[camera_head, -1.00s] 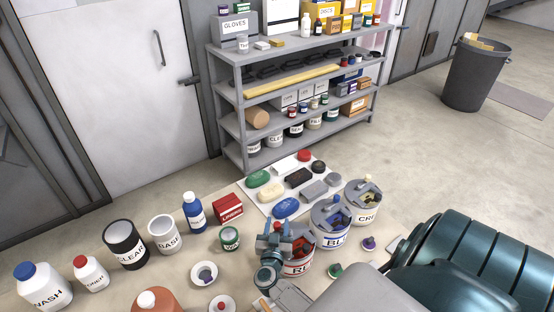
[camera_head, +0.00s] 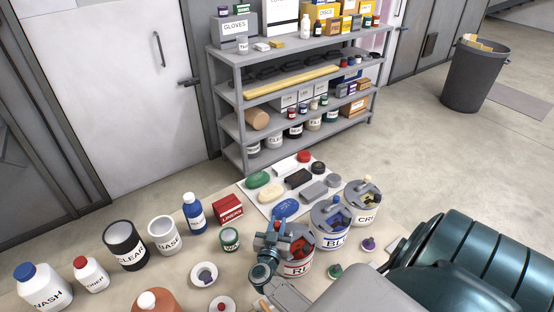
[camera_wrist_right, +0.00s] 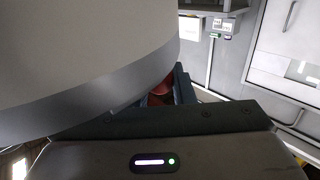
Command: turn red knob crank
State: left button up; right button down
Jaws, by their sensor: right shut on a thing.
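The red-labelled tin (camera_head: 299,269) stands on the bench at the lower middle of the head view, with its crank lid on top. My right gripper (camera_head: 281,232) is over this lid and hides much of it. The gripper is shut on the red knob, which shows as a small red patch (camera_wrist_right: 160,92) between the fingers in the right wrist view. A large pale rounded shape covers the upper left of that view. My left gripper is not in view.
The blue-labelled tin (camera_head: 331,230) and the cream-labelled tin (camera_head: 363,205) stand close behind and to the right, both with crank lids. A green jar (camera_head: 229,239), a red box (camera_head: 229,208) and a tray with soaps and blocks lie nearby.

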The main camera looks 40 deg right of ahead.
aim_at(278, 222)
jog(key=m+g, duration=0.1)
jog(key=m+g+h, duration=0.1)
jog(key=g, duration=0.1)
jog(key=d+m+g+h, duration=0.1)
jog(key=shift+w+g, duration=0.25)
jog(key=shift+g, duration=0.05)
jog(key=m+g, duration=0.1)
jog(key=g, duration=0.1)
jog(key=d+m+g+h+b, duration=0.1)
jog(key=m+g, duration=0.1)
jog(key=shift+f, duration=0.1)
jog(key=m+g+b, duration=0.1)
jog(key=g, duration=0.1)
jog(key=d+m+g+b, duration=0.1)
jog(key=m+g, duration=0.1)
jog(key=g, duration=0.1)
jog(key=shift+s+d+f+g+b, duration=0.1)
jog(key=shift+s+d+g+b, duration=0.1)
jog(key=shift+g+b, duration=0.15)
jog(key=shift+s+d+m+g+y+b, duration=0.2)
jog(key=shift+m+g+y+b, duration=0.25)
jog(key=shift+m+g+b, duration=0.5)
jog(key=shift+s+d+m+g+y+b, duration=0.1)
jog(key=shift+d+m+g+y+b, duration=0.25)
jog(key=shift+m+g, duration=0.65)
jog(key=shift+a+g, duration=0.1)
jog(key=shift+g, duration=0.2)
jog(key=c, duration=1.3)
grip_release()
jog(key=shift+r, duration=0.2)
